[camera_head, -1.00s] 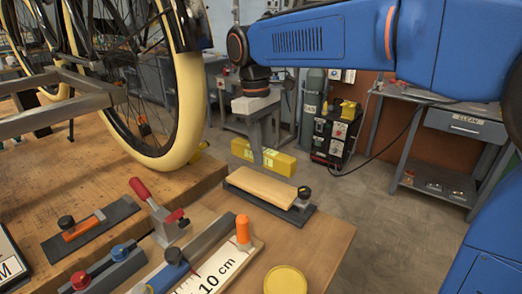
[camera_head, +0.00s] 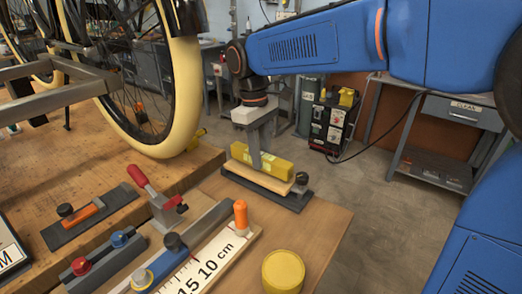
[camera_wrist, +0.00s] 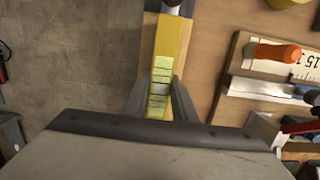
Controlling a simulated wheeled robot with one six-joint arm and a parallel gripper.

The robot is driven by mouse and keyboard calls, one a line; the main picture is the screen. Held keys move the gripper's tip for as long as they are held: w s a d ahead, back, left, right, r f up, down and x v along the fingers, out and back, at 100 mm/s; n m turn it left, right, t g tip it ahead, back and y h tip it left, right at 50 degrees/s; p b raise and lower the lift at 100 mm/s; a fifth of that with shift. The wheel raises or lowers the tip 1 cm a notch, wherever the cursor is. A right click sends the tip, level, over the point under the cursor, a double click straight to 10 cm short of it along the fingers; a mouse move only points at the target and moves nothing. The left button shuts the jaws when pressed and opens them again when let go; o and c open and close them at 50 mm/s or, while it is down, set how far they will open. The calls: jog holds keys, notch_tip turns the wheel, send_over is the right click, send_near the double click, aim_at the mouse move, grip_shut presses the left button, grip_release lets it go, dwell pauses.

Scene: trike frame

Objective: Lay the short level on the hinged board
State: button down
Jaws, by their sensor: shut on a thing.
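The short level is a yellow bar (camera_head: 262,163) with pale vial windows. My gripper (camera_head: 258,168) is shut on it near its middle. In the wrist view the level (camera_wrist: 170,52) lies between the two fingers (camera_wrist: 160,100). The hinged board (camera_head: 258,181) is a light wooden slab on a dark base with a round dark knob at its right end. The level is lengthwise over the board, very low; I cannot tell whether it touches. In the wrist view the board's wood (camera_wrist: 149,35) shows beside and under the level.
A ruler block (camera_head: 215,255) with an orange peg and a yellow round container (camera_head: 283,270) stand in front on the wooden bench. A red-handled clamp (camera_head: 155,198) is to the left. The bicycle wheel (camera_head: 180,90) stands behind left.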

jog(key=shift+f, duration=0.55)
dwell(0.5)
jog(key=c, duration=1.4)
grip_release()
jog(key=shift+o, duration=0.2)
notch_tip(320, 180, up, 17)
jog(key=w+a, duration=0.1)
jog(key=shift+w+a, duration=0.15)
jog(key=shift+a, duration=0.15)
jog(key=shift+r, duration=0.1)
